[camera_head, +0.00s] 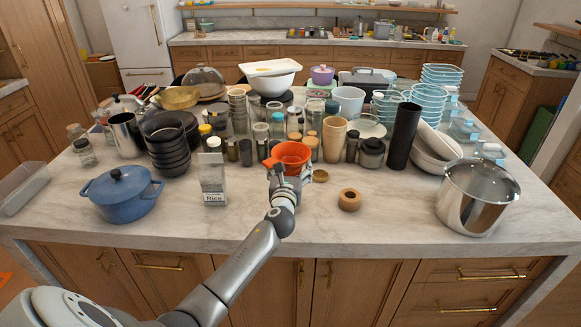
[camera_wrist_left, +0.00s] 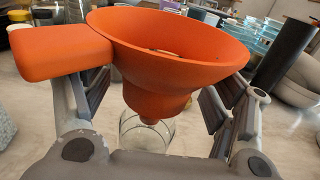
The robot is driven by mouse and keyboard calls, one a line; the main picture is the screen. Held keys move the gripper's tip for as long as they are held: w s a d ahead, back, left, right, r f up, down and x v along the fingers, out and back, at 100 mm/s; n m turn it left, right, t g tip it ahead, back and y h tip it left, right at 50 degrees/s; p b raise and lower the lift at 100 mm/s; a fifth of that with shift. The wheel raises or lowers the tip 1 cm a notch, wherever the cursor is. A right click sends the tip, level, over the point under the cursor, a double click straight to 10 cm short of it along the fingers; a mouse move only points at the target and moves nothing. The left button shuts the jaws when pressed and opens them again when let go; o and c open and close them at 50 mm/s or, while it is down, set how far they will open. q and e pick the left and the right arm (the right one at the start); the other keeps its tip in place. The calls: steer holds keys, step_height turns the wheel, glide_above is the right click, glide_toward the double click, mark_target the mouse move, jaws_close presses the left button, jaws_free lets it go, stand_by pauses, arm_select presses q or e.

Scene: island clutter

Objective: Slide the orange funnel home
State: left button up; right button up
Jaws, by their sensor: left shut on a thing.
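The orange funnel (camera_head: 292,154) is at the front middle of the island, wide mouth up. In the left wrist view the funnel (camera_wrist_left: 180,50) fills the upper middle, its handle tab to the left. My left gripper (camera_head: 284,176) is shut on the funnel, with a finger on each side of its lower body in the wrist view (camera_wrist_left: 165,100). A clear glass vessel (camera_wrist_left: 145,132) shows just below the funnel's narrow end. I cannot tell whether the spout is inside it or only above it. My right gripper is not in view.
A rice carton (camera_head: 213,180) and a blue pot (camera_head: 120,193) stand left of the funnel. Crowded jars and a tan cup (camera_head: 334,139) stand behind and right. A wooden ring (camera_head: 349,199) lies to the right. The front counter strip is mostly clear.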

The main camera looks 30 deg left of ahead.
arm_select(q)
steer(key=shift+f+b, duration=0.35)
steer(key=shift+f, duration=0.1)
steer(key=o, duration=0.9)
steer(key=shift+o, duration=0.5)
steer(key=v, duration=1.2)
steer(key=shift+f, duration=0.15)
